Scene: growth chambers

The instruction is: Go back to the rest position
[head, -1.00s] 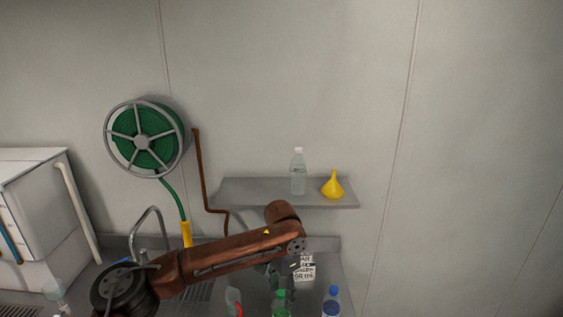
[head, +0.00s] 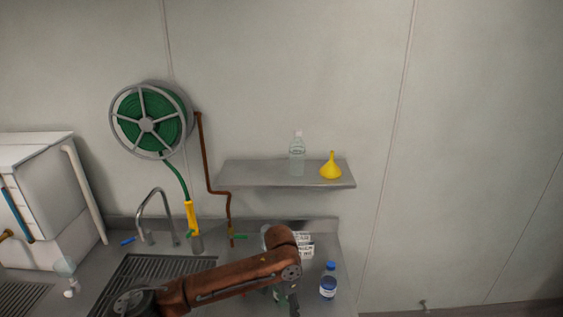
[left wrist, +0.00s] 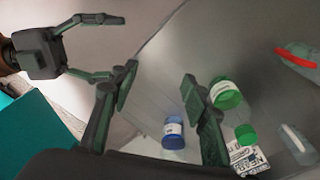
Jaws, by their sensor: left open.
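My left arm comes in low in the head view and bends at a brown joint over the counter. Its gripper is mostly hidden there. In the left wrist view my left gripper (left wrist: 158,72) is open, with nothing between its fingers. My right gripper (left wrist: 128,45) shows at the upper left of that view, its fingers apart and empty. A blue-capped bottle (left wrist: 173,132) shows beyond my left fingers; it also stands at the counter's right in the head view (head: 328,283). A green-capped bottle (left wrist: 226,95) shows just right of my left gripper's right finger.
The counter (head: 225,223) holds a printed card (head: 305,246), a tap (head: 152,210) and a sink grate (head: 150,275). A wall shelf (head: 255,174) holds a clear bottle (head: 297,155) and a yellow funnel (head: 331,167). A green hose reel (head: 150,122) hangs at left.

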